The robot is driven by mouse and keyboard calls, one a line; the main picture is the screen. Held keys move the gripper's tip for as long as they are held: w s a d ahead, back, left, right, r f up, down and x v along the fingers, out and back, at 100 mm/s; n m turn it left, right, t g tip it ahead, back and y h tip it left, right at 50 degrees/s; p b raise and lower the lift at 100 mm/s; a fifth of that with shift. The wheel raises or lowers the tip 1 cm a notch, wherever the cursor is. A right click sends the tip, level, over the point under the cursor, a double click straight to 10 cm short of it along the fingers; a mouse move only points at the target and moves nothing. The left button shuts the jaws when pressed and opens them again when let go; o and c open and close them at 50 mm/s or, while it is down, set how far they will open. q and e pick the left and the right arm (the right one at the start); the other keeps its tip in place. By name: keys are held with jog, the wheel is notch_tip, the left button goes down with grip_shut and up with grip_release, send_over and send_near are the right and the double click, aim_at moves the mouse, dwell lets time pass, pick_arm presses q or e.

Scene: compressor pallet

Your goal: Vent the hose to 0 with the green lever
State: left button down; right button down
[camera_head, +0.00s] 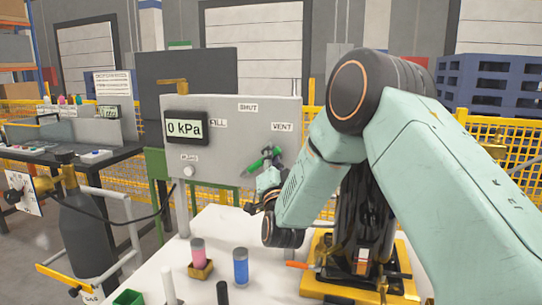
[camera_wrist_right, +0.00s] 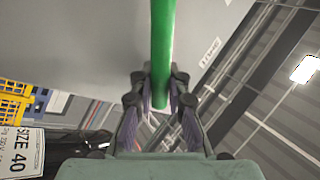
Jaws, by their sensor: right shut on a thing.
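The green lever (camera_head: 262,161) is on the grey panel (camera_head: 235,100), slanting from lower left to upper right, its upper end below the VENT label (camera_head: 282,127). In the right wrist view the lever (camera_wrist_right: 162,45) runs down between my fingers. My right gripper (camera_wrist_right: 160,88) is shut on it; in the head view the gripper (camera_head: 268,180) is small and partly hidden by my arm. The display (camera_head: 184,128) on the panel reads 0 kPa. The FILL label (camera_head: 218,123) is at left and SHUT (camera_head: 248,107) at top. My left gripper is not in view.
Below the panel, a white tabletop (camera_head: 215,230) holds a pink cylinder (camera_head: 198,252), a blue cylinder (camera_head: 241,267) and a yellow-based device (camera_head: 325,282). A dark gas bottle (camera_head: 88,235) with a hose stands at left. Yellow fencing (camera_head: 500,135) runs behind.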

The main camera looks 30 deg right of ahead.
jog(key=shift+f, duration=0.2)
jog(key=c, duration=1.7)
grip_release()
jog(key=shift+s, duration=0.1)
jog(key=o, duration=0.4)
jog(key=shift+s+a+r, duration=0.1)
jog(key=shift+s+r, duration=0.05)
jog(key=shift+r, duration=0.1)
jog(key=shift+f, duration=0.1)
jog(key=v, duration=1.1)
jog(key=shift+s+a+f, duration=0.1)
jog(key=shift+s+f, duration=0.1)
jog(key=shift+f, duration=0.05)
